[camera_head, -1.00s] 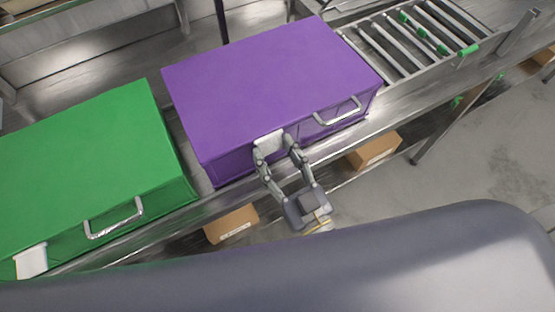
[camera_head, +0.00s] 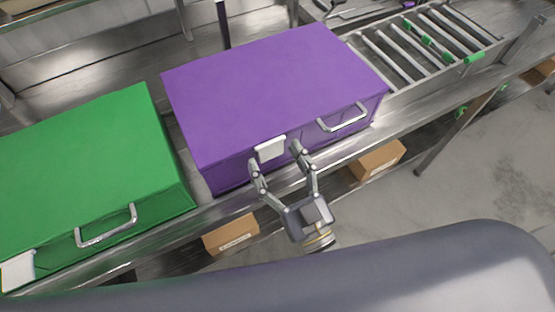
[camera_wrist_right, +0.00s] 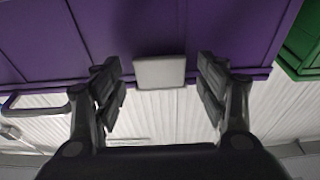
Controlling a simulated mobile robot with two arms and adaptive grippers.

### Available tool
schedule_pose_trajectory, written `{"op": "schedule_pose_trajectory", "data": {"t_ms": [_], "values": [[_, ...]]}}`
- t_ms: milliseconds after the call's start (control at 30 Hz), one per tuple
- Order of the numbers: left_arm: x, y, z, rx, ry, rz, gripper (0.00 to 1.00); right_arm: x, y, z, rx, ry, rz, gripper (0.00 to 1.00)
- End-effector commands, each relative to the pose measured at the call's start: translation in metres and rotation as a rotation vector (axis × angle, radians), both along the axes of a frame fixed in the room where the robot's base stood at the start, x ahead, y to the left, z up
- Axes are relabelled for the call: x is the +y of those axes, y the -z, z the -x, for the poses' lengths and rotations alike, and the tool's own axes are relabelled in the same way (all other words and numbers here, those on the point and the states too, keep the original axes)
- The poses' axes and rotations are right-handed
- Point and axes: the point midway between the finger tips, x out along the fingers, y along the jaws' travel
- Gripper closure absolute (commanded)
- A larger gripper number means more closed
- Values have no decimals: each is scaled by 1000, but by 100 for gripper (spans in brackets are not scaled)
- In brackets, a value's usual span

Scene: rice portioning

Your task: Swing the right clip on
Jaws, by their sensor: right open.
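A purple case (camera_head: 270,95) stands on the metal conveyor. A white clip (camera_head: 270,149) sits at its front lid edge, left of the metal handle (camera_head: 343,118). My right gripper (camera_head: 277,160) is open and empty in front of the case. In the right wrist view, the clip (camera_wrist_right: 160,72) shows between the two spread fingers, with a gap on each side. I cannot tell whether the clip is latched. My left gripper is not in view.
A green case (camera_head: 85,165) with a handle (camera_head: 106,228) and a white clip (camera_head: 18,271) stands to the left. Metal rollers (camera_head: 420,42) lie at the upper right. Cardboard boxes (camera_head: 231,235) (camera_head: 378,160) sit below the conveyor's front edge.

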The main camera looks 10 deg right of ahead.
Motion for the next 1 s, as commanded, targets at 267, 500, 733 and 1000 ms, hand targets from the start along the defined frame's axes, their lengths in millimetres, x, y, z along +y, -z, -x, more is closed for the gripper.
{"op": "schedule_pose_trajectory", "data": {"t_ms": [267, 500, 733, 1000], "values": [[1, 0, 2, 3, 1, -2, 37, -5, 6, 16, 5, -2, 3, 33], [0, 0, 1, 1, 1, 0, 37, -19, 18, 62, 7, -3, 3, 33], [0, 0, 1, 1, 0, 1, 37, -32, 28, 98, 4, -1, 3, 33], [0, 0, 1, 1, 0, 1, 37, -36, 30, 111, 0, -1, 0, 33]]}}
